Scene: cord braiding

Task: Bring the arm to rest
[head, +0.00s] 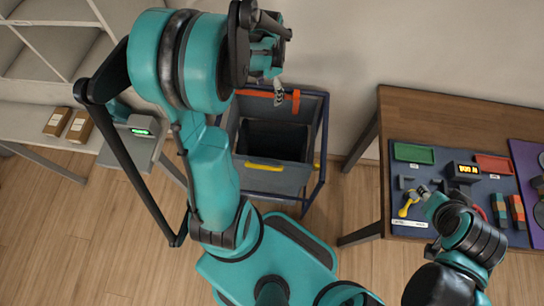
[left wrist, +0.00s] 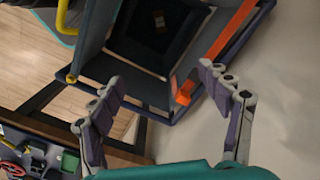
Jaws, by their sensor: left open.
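My left gripper (head: 279,92) hangs over the far side of the grey bin cart, near its orange strip. The left wrist view shows the same gripper (left wrist: 160,82) with its two fingers wide apart and nothing between them. The bin lies beyond the fingers in that view. My left arm is raised and bent across the middle of the head view. My right gripper (head: 426,191) is low over the table mat at the right, close to a yellow tool (head: 408,204). It is too small there to tell whether its fingers are open or touch the tool.
The grey bin (head: 272,177) stands in a dark frame on the floor. The wooden table (head: 430,107) at right carries a dark mat, a green tray (head: 413,153), a red tray (head: 492,164) and a small display (head: 463,170). Boxes (head: 80,127) sit on the left bench.

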